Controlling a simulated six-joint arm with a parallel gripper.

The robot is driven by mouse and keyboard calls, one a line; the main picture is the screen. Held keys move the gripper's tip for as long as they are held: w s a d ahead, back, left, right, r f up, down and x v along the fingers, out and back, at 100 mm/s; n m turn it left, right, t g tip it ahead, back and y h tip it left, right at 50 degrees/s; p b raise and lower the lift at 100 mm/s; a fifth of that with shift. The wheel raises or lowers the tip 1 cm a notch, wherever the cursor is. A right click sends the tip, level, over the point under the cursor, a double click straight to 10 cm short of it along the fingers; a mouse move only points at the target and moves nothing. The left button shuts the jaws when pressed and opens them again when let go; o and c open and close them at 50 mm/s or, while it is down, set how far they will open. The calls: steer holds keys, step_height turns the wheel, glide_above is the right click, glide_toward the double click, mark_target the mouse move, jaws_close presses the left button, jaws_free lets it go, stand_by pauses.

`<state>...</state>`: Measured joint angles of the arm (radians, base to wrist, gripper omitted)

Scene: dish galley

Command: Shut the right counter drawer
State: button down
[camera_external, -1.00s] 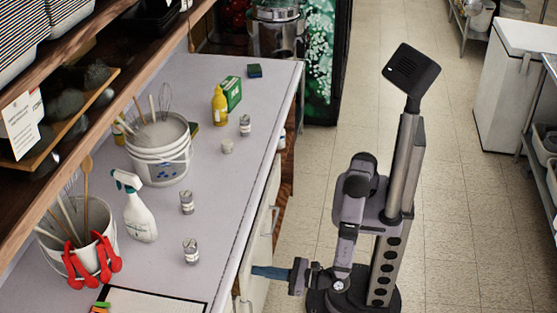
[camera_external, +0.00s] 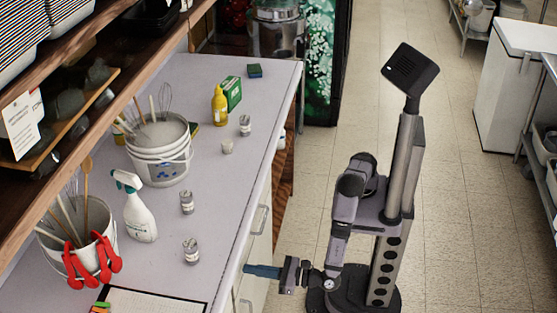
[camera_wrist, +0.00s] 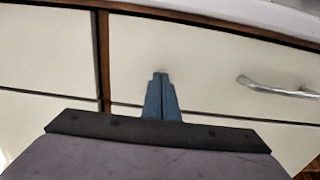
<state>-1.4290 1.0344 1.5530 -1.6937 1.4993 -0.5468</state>
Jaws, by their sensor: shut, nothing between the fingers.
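The right counter drawer has a cream front (camera_wrist: 215,55) with a silver bar handle (camera_wrist: 280,88) on its right side in the wrist view. It looks about flush with the neighbouring front. In the external view its handle (camera_external: 262,219) shows below the counter edge. My gripper (camera_wrist: 160,78) has its blue fingers together, with nothing between them. The fingertips are at the drawer front, left of the handle, and appear to touch it; exact contact is hard to tell. In the external view my gripper (camera_external: 247,270) points left at the cabinet, just below the counter edge.
Another cream front (camera_wrist: 45,50) lies left of a dark gap. The countertop (camera_external: 225,185) overhangs the fronts and holds a spray bottle (camera_external: 138,208), a bucket (camera_external: 160,165) and several small cans. The tiled floor (camera_external: 450,220) behind me is clear.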

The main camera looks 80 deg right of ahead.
steer(key=s, duration=1.3)
steer(key=shift+b, duration=0.3)
steer(key=shift+f, duration=0.1)
steer(key=w+d+f+m+g+h+p, duration=0.1)
steer(key=w+d+m+g+h, duration=0.5)
steer(key=d, duration=0.6)
steer(key=w+d+f+m+g+h+p, duration=0.1)
steer(key=w+d+m+g, duration=0.3)
steer(key=w+d, duration=0.5)
steer(key=s+d+f+m+g+y+b, duration=0.1)
steer(key=s+d+m+g+y, duration=0.4)
steer(key=d+m, duration=0.8)
steer(key=s+d+f+m+g+y+b, duration=0.1)
steer(key=s+d+f+m+g+y, duration=0.15)
steer(key=s+d+m, duration=0.75)
steer(key=w+d+r+m+p, duration=0.1)
steer(key=r+p, duration=0.9)
steer(key=r, duration=0.1)
steer(key=w+r+m+p, duration=0.2)
steer(key=r+p, duration=0.9)
steer(key=shift+d+r, duration=0.2)
steer(key=shift+d, duration=0.2)
